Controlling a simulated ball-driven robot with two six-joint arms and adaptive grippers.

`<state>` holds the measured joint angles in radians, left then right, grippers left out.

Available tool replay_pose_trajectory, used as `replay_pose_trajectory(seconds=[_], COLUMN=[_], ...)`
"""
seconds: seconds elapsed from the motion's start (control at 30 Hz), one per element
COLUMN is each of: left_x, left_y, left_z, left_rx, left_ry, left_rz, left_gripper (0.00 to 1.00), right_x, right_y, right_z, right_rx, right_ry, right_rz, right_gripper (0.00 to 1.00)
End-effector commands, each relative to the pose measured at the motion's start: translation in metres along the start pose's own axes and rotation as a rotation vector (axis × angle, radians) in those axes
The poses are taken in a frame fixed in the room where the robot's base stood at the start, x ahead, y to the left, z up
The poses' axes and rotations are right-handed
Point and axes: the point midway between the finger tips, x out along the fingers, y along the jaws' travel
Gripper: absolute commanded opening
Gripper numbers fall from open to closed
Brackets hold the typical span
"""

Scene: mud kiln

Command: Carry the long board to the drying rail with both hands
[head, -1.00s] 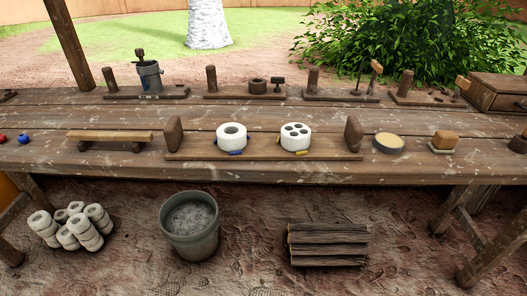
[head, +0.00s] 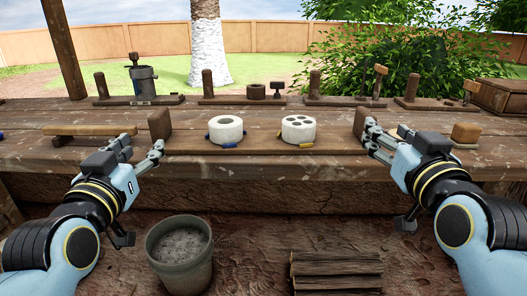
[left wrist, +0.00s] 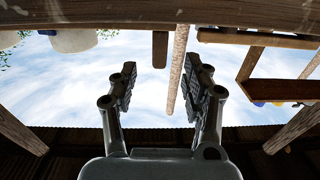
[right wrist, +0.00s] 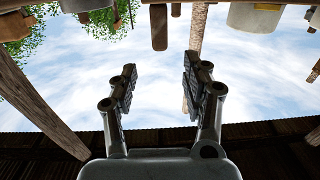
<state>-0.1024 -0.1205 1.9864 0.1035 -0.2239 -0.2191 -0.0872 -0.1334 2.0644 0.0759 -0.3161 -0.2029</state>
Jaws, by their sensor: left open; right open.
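The long board (head: 262,150) lies on the workbench, with an upright wooden block at its left end (head: 159,123) and another at its right end (head: 360,122). A white ring-shaped piece (head: 225,130) and a white piece with several holes (head: 298,130) stand on it. My left gripper (head: 158,149) is open just in front of the left block, which shows ahead between its fingers in the left wrist view (left wrist: 160,50). My right gripper (head: 372,132) is open close to the right block, also ahead in the right wrist view (right wrist: 158,28). I cannot tell which thing is the drying rail.
A low plank on feet (head: 88,130) stands left of the board. A brown block (head: 466,132) is at the right. Tool stands and a grey pot (head: 144,80) line the back. A bucket (head: 179,253) and stacked wood (head: 336,275) are on the ground in front.

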Motion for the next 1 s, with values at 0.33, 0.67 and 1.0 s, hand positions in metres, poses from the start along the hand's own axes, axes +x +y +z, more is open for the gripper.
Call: replay_pose_trajectory(seconds=[0.33,0.67,1.0], left_x=[0.006,0.060,0.104], left_y=[0.000,0.000,0.000], left_z=[-0.002,-0.002,-0.001], left_rx=[0.000,0.001,0.000], left_ry=[0.002,0.001,0.000], left_rz=[0.000,0.001,0.000], left_gripper=[0.48,0.48,0.48], right_x=[0.006,0.060,0.103], right_y=[0.000,0.000,0.000], right_z=[-0.001,-0.002,0.000], right_rx=[-0.001,-0.002,-0.001], right_ry=[-0.001,0.000,-0.001], right_rz=[0.000,0.000,0.000], right_gripper=[0.48,0.48,0.48])
